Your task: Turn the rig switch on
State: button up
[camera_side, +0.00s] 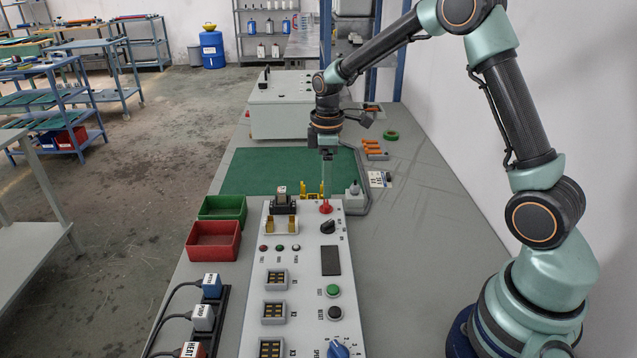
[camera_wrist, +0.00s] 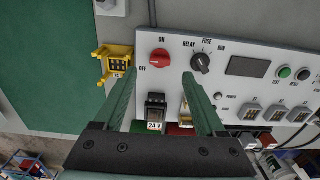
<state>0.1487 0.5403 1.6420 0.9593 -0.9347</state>
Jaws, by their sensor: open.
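The rig switch is a red rotary knob (camera_wrist: 160,58) on the light grey panel, with ON and OFF marked beside it. Its handle looks roughly sideways in the wrist view; I cannot tell for sure which mark it points at. In the side view the red knob (camera_side: 326,208) sits at the panel's far right end. My gripper (camera_side: 326,182) points down just above it. In the wrist view my gripper (camera_wrist: 159,75) is open, its green fingers apart on either side of the knob's line, with nothing between the tips. I cannot tell whether they touch the knob.
A black relay/fuse knob (camera_wrist: 201,62) is close to the right finger. A 24 V block (camera_wrist: 155,109) and a yellow holder (camera_wrist: 114,63) are also near. Green (camera_side: 222,203) and red (camera_side: 213,227) bins stand left of the panel. A green mat (camera_side: 250,170) lies behind.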

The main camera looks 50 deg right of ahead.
aim_at(326, 203)
jog(key=shift+f, duration=2.65)
grip_shut()
